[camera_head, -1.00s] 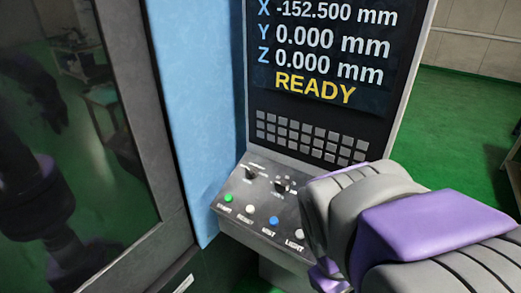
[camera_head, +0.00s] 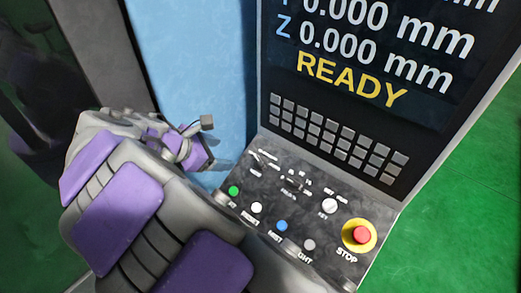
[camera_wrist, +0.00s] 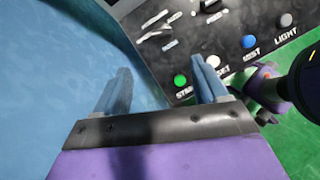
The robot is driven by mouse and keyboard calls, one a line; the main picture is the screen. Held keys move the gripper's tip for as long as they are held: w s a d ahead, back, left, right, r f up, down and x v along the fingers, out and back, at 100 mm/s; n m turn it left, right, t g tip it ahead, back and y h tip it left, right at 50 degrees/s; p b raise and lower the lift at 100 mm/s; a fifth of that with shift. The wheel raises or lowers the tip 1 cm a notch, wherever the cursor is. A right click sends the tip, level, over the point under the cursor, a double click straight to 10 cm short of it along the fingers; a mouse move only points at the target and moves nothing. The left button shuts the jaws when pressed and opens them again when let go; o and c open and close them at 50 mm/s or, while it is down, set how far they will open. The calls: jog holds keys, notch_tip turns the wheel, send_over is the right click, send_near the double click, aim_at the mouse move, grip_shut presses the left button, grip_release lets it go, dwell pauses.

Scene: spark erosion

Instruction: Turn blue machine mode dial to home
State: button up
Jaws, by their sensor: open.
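The blue machine's control panel (camera_head: 318,222) slopes below its display. Two dark knobs sit on its upper part: a left dial (camera_head: 262,160) and a second dial (camera_head: 293,183). Their labels are too small to read, so I cannot tell for sure which is the mode dial or where it points. My gripper (camera_head: 214,147) is left of the panel, near the left dial and apart from it. In the wrist view, its two fingers (camera_wrist: 160,65) are spread and empty, with the left dial (camera_wrist: 155,36) beyond them.
The blue machine wall (camera_head: 195,65) stands close behind my gripper. Green floor lies right.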

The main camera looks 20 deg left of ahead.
aim_at(259, 160)
jog(key=b+x, duration=0.1)
jog(key=x, duration=1.6)
jog(key=shift+d+b, duration=0.1)
jog(key=shift+b, duration=0.25)
jog(key=shift+f, duration=0.1)
jog(key=shift+c, duration=0.9)
jog(key=c, duration=0.9)
